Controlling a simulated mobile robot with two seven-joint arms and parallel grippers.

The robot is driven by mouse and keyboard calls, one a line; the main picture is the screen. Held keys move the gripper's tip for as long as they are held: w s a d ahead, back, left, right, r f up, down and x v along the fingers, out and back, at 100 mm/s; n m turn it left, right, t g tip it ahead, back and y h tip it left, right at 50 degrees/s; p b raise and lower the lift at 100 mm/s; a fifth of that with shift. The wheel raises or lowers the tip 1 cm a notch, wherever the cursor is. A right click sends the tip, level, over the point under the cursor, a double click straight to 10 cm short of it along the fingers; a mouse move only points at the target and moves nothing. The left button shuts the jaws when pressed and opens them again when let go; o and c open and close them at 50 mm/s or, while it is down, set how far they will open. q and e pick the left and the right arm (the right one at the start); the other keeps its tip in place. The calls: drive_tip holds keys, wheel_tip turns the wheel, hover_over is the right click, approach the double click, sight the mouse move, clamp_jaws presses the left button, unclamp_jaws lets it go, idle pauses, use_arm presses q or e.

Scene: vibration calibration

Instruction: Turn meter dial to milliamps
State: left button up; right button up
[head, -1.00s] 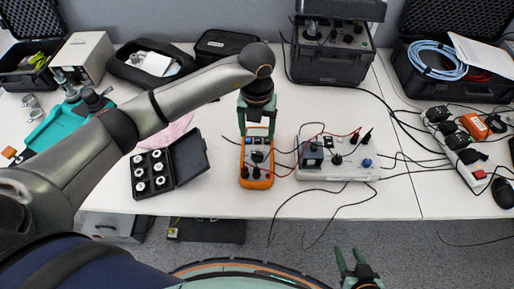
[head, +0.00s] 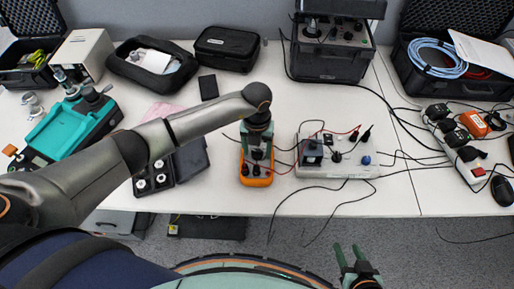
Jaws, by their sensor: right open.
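The orange multimeter (head: 257,180) lies near the front edge of the white table, its lower end towards me. Its dark dial and jacks show in part; the dial's pointer setting is too small to read. My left gripper (head: 258,143) is over the upper part of the meter, pointing down, and covers its display. Whether its fingers touch the dial is hidden. My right gripper (head: 352,257) is open and empty, low in front of the table and away from the meter.
A white test box (head: 345,186) with cables stands right of the meter. An open black case (head: 192,160) of weights lies left, partly behind my arm. A teal device (head: 75,125) is far left. A black instrument case (head: 330,62) stands behind.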

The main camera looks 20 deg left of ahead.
use_arm(q)
clamp_jaws()
idle(0.3)
drive_tip(key=m+b, duration=0.2)
drive_tip(key=m, duration=0.2)
drive_tip(key=shift+w+a+f, duration=0.1)
drive_tip(key=shift+m+b, duration=1.3)
drive_tip(key=shift+m, duration=0.6)
drive_tip(key=shift+o, duration=0.8)
unclamp_jaws()
drive_tip(key=shift+r, duration=0.2)
